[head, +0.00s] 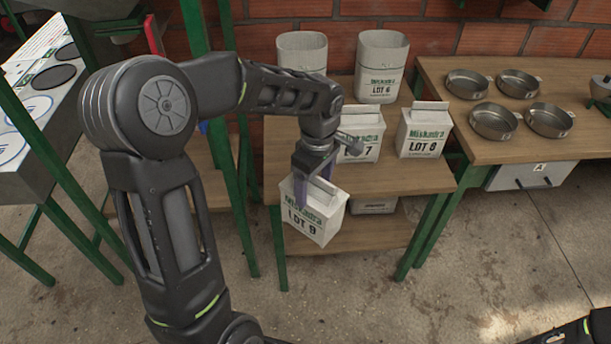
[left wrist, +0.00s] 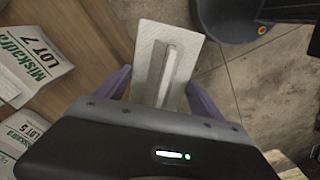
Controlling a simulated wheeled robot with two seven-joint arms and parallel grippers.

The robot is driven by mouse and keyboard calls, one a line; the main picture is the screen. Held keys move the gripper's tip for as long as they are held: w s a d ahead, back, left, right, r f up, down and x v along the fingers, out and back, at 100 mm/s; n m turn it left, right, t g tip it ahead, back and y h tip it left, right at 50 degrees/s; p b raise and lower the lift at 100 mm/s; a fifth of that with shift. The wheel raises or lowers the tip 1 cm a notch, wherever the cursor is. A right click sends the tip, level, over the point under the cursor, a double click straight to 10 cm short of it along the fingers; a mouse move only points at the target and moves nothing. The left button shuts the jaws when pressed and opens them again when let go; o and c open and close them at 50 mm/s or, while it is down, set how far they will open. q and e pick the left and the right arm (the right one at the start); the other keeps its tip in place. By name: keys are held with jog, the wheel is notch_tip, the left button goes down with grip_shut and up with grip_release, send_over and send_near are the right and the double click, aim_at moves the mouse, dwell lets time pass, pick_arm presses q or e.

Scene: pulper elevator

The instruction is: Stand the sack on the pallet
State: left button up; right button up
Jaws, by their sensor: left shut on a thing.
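My left gripper (head: 314,178) is shut on a white sack marked LOT 9 (head: 312,216). It grips the sack near its top, and the sack hangs tilted in front of the wooden stand, apparently clear of the floor. In the left wrist view the sack's top with its raised ridge (left wrist: 168,68) shows between the purple fingers of the left gripper (left wrist: 160,98). I cannot make out a pallet in either view. My right gripper is not in view.
A table (head: 440,66) with several round pans stands right. Green posts (head: 232,170) stand left.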

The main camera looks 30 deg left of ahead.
pick_arm(q)
jog(key=d+f+m, duration=0.1)
jog(key=f+m, duration=0.1)
jog(key=w+d+f+m, duration=0.1)
jog(key=f+m, duration=0.1)
jog(key=d+f+m, duration=0.1)
jog(key=f+m, duration=0.1)
jog(key=m, duration=0.1)
jog(key=shift+w+d, duration=0.35)
jog(key=d+f+m, duration=0.6)
jog(key=f+m, duration=0.2)
jog(key=m, duration=0.1)
jog(key=shift+w+m, duration=0.4)
jog(key=shift+a, duration=0.15)
